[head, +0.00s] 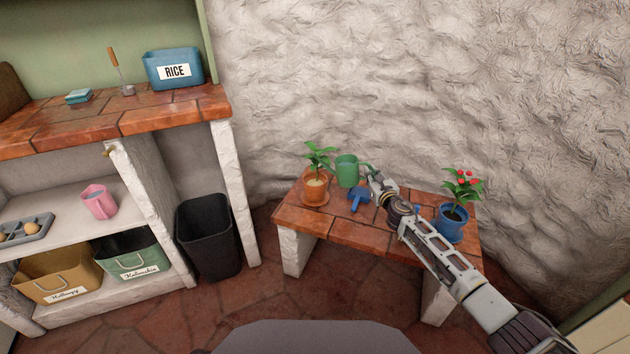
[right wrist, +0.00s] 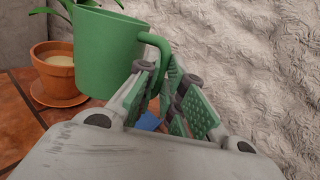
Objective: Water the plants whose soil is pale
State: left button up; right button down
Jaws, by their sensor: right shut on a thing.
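My right gripper (head: 374,181) is shut on the handle of a green watering can (head: 347,171) and holds it above the low tiled table (head: 345,230). The can also shows large in the right wrist view (right wrist: 105,50), roughly upright. A leafy plant in an orange pot (head: 314,191) stands just left of the can; its soil looks pale, also in the right wrist view (right wrist: 53,70). A plant with red blooms in a blue pot (head: 451,226) stands at the table's right end; its soil looks dark. My left gripper is not in view.
A blue tool-like object (head: 358,200) lies on the table below the can. A black bin (head: 208,237) stands on the floor left of the table. A counter with a blue RICE box (head: 173,69) and shelves with a pink jug (head: 98,202) are further left. A rough wall is behind.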

aim_at(354, 172)
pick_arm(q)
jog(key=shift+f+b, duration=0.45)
pick_arm(e)
jog(key=shift+w+a+r, duration=0.1)
jog(key=shift+w+a, duration=0.3)
jog(key=shift+a, duration=0.65)
jog(key=shift+w+a, duration=0.35)
jog(key=shift+a, duration=0.65)
jog(key=shift+w+a+r, duration=0.1)
jog(key=shift+w+a, duration=0.3)
jog(key=shift+a, duration=0.65)
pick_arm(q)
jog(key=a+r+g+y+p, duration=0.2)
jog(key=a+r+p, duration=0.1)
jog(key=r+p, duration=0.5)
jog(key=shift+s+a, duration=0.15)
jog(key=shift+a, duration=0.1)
pick_arm(e)
jog(key=s+d+r+n+g, duration=0.1)
jog(key=s+d, duration=0.2)
jog(key=d, duration=0.5)
jog(key=shift+d+r+h, duration=0.15)
jog(key=shift+r+h, duration=0.15)
jog(key=shift+r, duration=0.05)
dwell(0.8)
